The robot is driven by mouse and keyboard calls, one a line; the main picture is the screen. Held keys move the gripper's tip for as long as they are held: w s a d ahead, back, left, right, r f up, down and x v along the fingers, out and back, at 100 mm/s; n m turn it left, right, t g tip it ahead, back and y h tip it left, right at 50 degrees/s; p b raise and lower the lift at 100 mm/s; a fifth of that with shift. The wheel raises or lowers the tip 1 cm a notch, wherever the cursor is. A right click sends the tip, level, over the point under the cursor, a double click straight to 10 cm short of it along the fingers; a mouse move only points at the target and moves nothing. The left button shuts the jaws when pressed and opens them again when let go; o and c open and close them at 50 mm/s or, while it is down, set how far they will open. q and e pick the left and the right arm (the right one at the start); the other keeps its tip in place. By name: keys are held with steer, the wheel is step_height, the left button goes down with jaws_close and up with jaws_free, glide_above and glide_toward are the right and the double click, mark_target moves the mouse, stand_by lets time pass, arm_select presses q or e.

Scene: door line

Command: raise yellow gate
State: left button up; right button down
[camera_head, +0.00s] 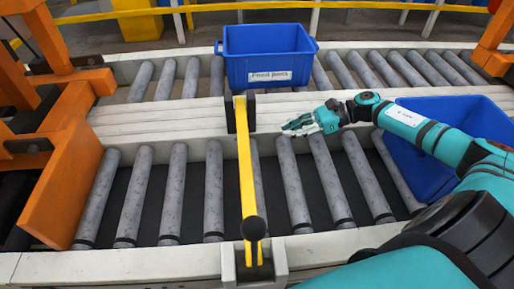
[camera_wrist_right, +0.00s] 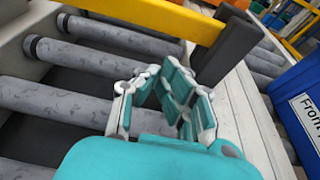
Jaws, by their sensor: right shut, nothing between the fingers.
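The yellow gate (camera_head: 246,165) is a bar lying across the near roller conveyor. It runs from a dark hinge post (camera_head: 241,112) on the middle rail to a pale bracket (camera_head: 228,265) on the near rail. A black ball knob (camera_head: 253,228) stands at its near end. In the right wrist view the yellow bar (camera_wrist_right: 165,17) crosses the top, meeting the dark post (camera_wrist_right: 228,50). My right gripper (camera_head: 290,127) is shut and empty, to the right of the gate near the middle rail, apart from the bar. Its fingers (camera_wrist_right: 160,85) also show in the right wrist view. My left gripper is out of view.
A blue bin (camera_head: 268,55) with a label sits on the far conveyor behind the post. Another blue bin (camera_head: 455,118) is on the right, partly behind my right arm. An orange frame (camera_head: 72,170) stands at the left. Rollers (camera_head: 175,190) left of the gate are clear.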

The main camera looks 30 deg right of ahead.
stand_by(0.3)
steer(key=x, duration=1)
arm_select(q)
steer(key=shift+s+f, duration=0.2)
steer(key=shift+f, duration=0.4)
